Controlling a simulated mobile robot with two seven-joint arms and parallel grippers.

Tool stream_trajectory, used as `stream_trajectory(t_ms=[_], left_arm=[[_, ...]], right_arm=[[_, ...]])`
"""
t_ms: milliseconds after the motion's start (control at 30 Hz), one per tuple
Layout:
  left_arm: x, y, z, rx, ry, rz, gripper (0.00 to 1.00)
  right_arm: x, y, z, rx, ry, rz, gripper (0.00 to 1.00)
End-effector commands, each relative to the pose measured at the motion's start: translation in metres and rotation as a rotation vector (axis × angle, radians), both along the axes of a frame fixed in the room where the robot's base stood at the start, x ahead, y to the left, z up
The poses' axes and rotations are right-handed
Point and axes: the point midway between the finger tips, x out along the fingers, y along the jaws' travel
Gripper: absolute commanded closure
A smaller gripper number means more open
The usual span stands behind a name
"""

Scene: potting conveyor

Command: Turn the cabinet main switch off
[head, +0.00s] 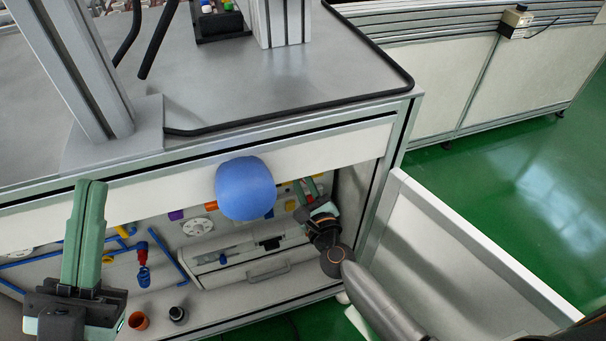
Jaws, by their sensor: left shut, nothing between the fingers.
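The open cabinet (378,215) under the worktop shows its back panel with several coloured parts on it. I cannot pick out the main switch for sure. My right gripper (309,190) reaches into the cabinet's right side, close to the panel. A small red part shows at its fingers, but I cannot tell whether they touch or hold it. My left gripper (91,184) is shut and empty at the left, its green fingers pointing up, in front of the cabinet. A smooth blue rounded object (245,189) hides part of the panel and the cabinet's upper edge.
The cabinet door (465,255) stands open on the right. A grey drawer unit (265,270) with a handle sits low inside. Green floor (520,190) is clear at right.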

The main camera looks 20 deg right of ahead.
Motion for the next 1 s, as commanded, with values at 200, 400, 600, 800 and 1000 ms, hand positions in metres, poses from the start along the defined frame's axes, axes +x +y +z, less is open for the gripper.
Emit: stream_trajectory(t_ms=[200,400,600,800,1000], left_arm=[[0.000,0.001,0.010,0.003,-0.004,0.011,1.00],[0.000,0.002,0.016,0.013,-0.010,0.020,1.00],[0.000,0.003,0.023,0.024,-0.015,0.030,1.00],[0.000,0.003,0.029,0.028,-0.019,0.034,1.00],[0.000,0.003,0.034,0.030,-0.022,0.041,1.00]], right_arm=[[0.000,0.003,-0.001,-0.208,-0.005,0.001,1.00],[0.000,0.005,-0.003,-0.398,-0.012,0.001,1.00],[-0.001,0.007,-0.006,-0.588,-0.018,0.001,1.00],[-0.001,0.008,-0.008,-0.766,-0.025,0.002,1.00],[-0.001,0.009,-0.011,-0.914,-0.029,0.002,1.00]])
